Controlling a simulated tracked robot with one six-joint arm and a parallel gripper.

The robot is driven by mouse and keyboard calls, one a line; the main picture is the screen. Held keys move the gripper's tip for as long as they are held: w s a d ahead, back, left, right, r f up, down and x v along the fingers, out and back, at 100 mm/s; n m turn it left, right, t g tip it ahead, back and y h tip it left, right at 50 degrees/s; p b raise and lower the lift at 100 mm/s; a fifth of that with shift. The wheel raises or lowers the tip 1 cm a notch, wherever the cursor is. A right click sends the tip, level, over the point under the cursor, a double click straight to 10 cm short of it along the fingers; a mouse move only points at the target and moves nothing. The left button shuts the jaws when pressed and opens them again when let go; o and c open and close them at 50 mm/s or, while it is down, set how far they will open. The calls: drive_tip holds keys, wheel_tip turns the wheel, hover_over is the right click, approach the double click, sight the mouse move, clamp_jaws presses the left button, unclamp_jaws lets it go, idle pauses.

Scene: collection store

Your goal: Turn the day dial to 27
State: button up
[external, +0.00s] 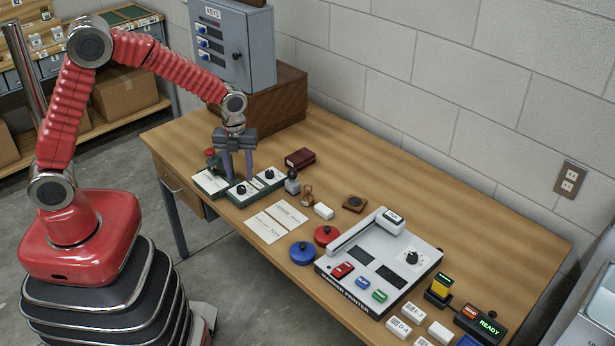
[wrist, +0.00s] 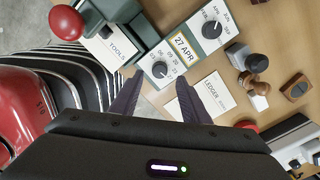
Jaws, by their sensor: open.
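The day dial is a black knob (wrist: 160,69) on a white number plate, on a green-edged unit. A yellow-edged card reading "27 APR" (wrist: 183,45) lies beside it. The dial also shows in the external view (external: 240,189), partly behind my gripper. A second black knob, the month dial (wrist: 211,29), is ringed by month names. My gripper (external: 238,177) points down over the units, open and empty. In the wrist view its fingertips (wrist: 160,80) show to either side of the day dial; I cannot tell whether they touch it. The knob's exact pointer direction is too small to read.
A red-knobbed device (external: 211,157) and a "TOOLS" card (wrist: 118,45) are on the left. Ledger cards (external: 276,222), stamps (external: 292,182), red (external: 326,235) and blue (external: 302,253) round pieces and a label printer (external: 380,262) lie to the right. The table's back right is clear.

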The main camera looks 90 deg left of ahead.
sight(241, 187)
wheel_tip(241, 187, up, 9)
idle(0.3)
drive_tip(key=shift+f, duration=0.1)
idle(0.4)
drive_tip(key=s+d+r+n+t, duration=0.2)
drive_tip(key=s+d+r+n, duration=0.4)
drive_tip(key=s+d+n, duration=0.3)
drive_tip(key=s+d+r+n+t, duration=0.3)
drive_tip(key=s+d+r+n, duration=0.3)
drive_tip(key=d, duration=0.9)
drive_tip(key=s+n, duration=0.3)
drive_tip(key=shift+s+d+t, duration=0.2)
drive_tip(key=shift+s+t, duration=0.1)
drive_tip(key=shift+s, duration=0.1)
drive_tip(key=shift+c, duration=0.3)
idle(2.3)
